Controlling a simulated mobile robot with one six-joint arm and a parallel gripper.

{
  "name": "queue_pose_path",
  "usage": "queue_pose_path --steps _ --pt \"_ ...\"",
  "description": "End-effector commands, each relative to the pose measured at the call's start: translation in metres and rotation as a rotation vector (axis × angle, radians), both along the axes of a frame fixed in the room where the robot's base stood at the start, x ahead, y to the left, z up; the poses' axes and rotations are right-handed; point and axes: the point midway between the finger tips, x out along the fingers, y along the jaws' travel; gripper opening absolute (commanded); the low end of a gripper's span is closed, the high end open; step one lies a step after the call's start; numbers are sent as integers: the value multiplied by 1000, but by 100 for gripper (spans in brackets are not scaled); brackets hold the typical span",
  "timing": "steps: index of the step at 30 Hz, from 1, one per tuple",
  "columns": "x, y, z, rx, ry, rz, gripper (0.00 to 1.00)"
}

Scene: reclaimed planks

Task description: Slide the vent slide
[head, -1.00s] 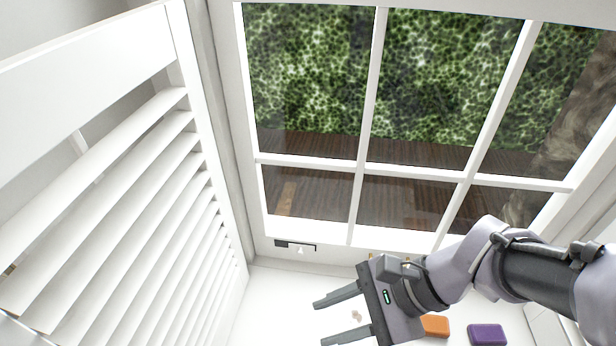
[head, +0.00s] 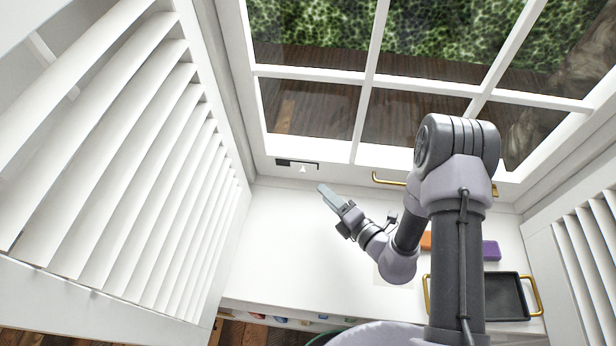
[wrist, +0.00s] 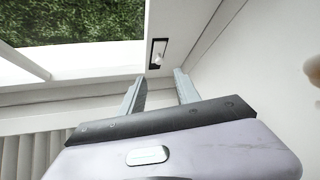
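The vent slide is a short dark slot (head: 290,162) in the white window frame below the left panes, with a small white tab (head: 303,169) right of its middle. In the wrist view the slot (wrist: 152,52) stands upright in the picture, and the pale tab (wrist: 158,58) sticks out of it. My gripper (head: 323,189) is just below and right of the slot in the head view, pointing up-left at it. In the wrist view its two fingers (wrist: 159,80) are apart with nothing between them. The tab lies beyond the fingertips, apart from them.
White louvred shutters (head: 130,165) stand on the left and at the right edge. A brass handle (head: 388,180) is on the window frame right of the slot. Orange and purple blocks (head: 491,250) and a black tray (head: 505,297) with brass handles are on the white sill.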

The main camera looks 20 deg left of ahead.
Motion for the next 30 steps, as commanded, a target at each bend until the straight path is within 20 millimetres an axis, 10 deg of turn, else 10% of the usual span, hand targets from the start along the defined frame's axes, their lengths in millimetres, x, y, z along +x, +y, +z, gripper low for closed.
queue_pose_path --steps 12,24,30 --pt "42 77 -21 1 -3 4 39" --pt "48 88 -22 0 -1 1 39" --pt "48 88 -22 0 -1 1 4"
